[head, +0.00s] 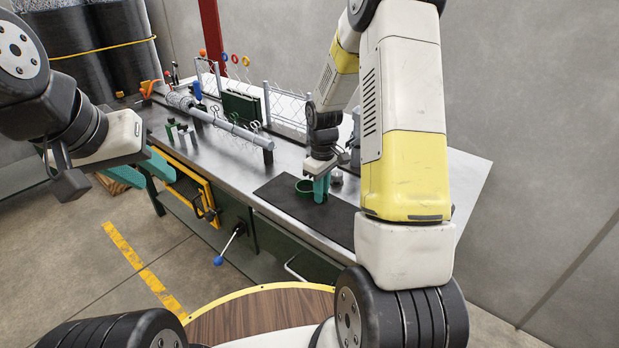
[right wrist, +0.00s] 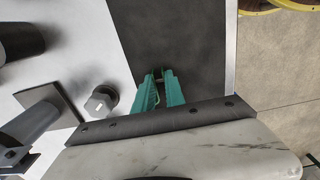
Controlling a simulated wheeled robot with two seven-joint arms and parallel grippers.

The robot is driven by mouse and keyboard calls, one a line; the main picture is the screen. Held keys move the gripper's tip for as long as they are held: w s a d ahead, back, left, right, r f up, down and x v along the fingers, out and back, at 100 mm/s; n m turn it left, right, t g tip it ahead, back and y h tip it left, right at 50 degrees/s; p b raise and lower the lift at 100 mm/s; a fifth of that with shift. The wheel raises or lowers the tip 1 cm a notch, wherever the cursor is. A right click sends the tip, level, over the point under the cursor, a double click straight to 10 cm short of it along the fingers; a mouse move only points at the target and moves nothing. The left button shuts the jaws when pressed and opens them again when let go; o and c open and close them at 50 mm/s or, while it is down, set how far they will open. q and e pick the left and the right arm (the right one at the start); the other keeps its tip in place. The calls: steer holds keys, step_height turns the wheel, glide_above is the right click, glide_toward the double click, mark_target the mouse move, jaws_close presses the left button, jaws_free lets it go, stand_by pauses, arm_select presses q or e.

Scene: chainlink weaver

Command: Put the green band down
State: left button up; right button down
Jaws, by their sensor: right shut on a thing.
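The green band (head: 304,187), a small dark green ring, shows in the head view just left of my right gripper's fingers, low over the dark mat (head: 275,196). My right gripper (head: 321,190) points down and is shut on the band. I cannot tell whether the band touches the mat. In the right wrist view the teal fingers (right wrist: 160,88) are close together over the dark mat (right wrist: 190,35), and they hide most of the band. My left gripper (head: 140,172) is at the left, away from the bench, with its teal fingers apart and empty.
The metal bench (head: 235,170) carries a grey roller bar (head: 230,126), chain-link mesh (head: 288,108) and small clamps. A grey hex-headed post (right wrist: 101,102) stands left of the right fingers. A blue-knobbed lever (head: 230,243) sticks out in front. Much of the mat is bare.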

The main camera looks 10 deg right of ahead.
steer(key=c, duration=1.4)
jaws_free()
steer(key=shift+f, duration=0.15)
step_height(320, 180, up, 12)
steer(key=r, duration=0.1)
steer(key=shift+s+a+r+m+t+y, duration=0.35)
steer(key=shift+s+a+r+m+t, duration=0.7)
steer(key=shift+s+r, duration=2.05)
steer(key=shift+s+a+r+m+t+y, duration=0.4)
steer(key=shift+s+a+r+m+t, duration=1.1)
steer(key=shift+s, duration=2.85)
steer(key=shift+s+a+r+m+t+y, duration=0.3)
steer(key=shift+s+r+m+t, duration=0.45)
steer(key=shift+s+r, duration=2.55)
steer(key=shift+s+f, duration=0.4)
